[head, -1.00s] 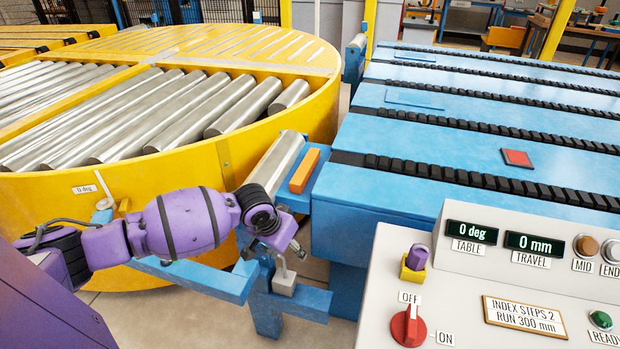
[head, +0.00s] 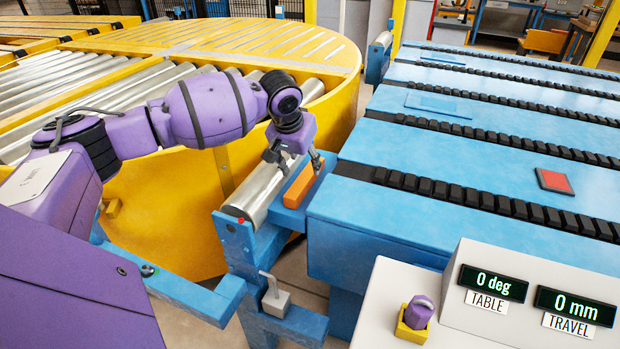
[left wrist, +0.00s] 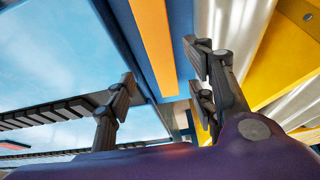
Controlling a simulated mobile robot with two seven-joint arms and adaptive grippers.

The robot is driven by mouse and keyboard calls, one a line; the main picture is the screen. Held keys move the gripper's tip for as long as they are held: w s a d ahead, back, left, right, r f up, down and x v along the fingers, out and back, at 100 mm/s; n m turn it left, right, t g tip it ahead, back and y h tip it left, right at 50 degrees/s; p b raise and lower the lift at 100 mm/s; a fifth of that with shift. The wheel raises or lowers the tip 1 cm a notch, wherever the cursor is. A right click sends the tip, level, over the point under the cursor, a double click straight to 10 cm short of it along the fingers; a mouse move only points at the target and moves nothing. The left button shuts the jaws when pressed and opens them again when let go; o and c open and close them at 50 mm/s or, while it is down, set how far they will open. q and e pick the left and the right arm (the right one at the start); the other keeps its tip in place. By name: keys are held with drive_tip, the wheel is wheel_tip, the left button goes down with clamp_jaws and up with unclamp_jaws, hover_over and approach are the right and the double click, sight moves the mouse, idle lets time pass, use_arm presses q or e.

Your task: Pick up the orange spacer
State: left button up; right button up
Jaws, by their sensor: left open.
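The orange spacer (head: 299,185) is a long flat bar lying on a blue ledge between the metal roller and the blue conveyor. It also shows in the left wrist view (left wrist: 154,45), at the top middle. My left gripper (head: 293,160) is open above the far end of the spacer, fingers pointing down. In the left wrist view its fingers (left wrist: 160,92) are spread to either side of the spacer's line, with nothing between them that they touch. My right gripper is not in view.
The metal roller (head: 262,192) lies left of the spacer, beside the yellow turntable (head: 185,215). The blue conveyor (head: 400,215) with black chains is to the right. A control console (head: 465,300) stands at the front right. A grey block with a hooked handle (head: 276,300) sits on the lower blue frame.

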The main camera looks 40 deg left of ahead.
sight(305, 176)
use_arm(q)
drive_tip(key=shift+x, duration=0.9)
drive_tip(key=b+x, duration=0.1)
drive_tip(key=x, duration=0.2)
drive_tip(key=shift+a+f, duration=0.15)
drive_tip(key=shift+f, duration=0.2)
drive_tip(key=shift+w+f, duration=0.1)
drive_tip(key=c, duration=0.7)
clamp_jaws()
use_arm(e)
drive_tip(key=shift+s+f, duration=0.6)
